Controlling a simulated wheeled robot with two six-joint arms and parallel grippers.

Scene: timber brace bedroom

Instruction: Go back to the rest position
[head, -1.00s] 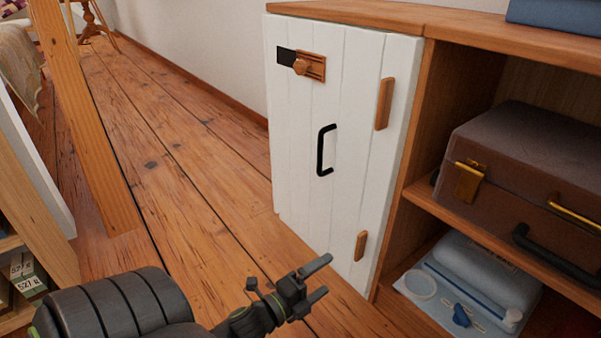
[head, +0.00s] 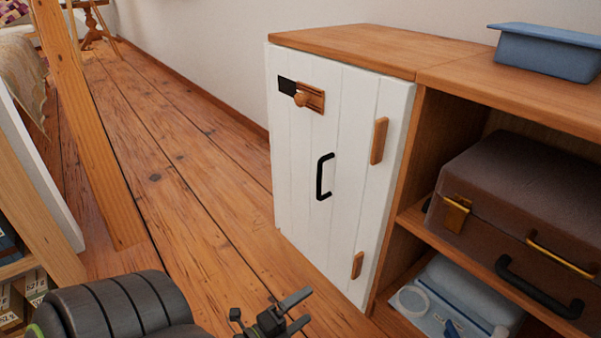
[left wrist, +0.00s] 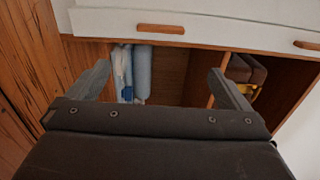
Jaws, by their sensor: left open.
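My left gripper (head: 298,311) shows at the bottom middle of the head view, its two fingers apart with nothing between them. It is in front of the lower part of the white cabinet door (head: 345,170) and appears apart from it. In the left wrist view the open fingers of my left gripper (left wrist: 160,80) frame the open shelf side of the cabinet. The white door, with a black handle (head: 324,177) and a wooden latch (head: 308,97), is shut. My right gripper is in neither view.
A brown case (head: 500,190) and a pale blue kit (head: 450,300) sit on the open shelves at right. A blue box (head: 545,52) stands on the cabinet top. A slanted timber brace (head: 85,130) stands at left. Wooden floor (head: 190,190) lies clear between brace and cabinet.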

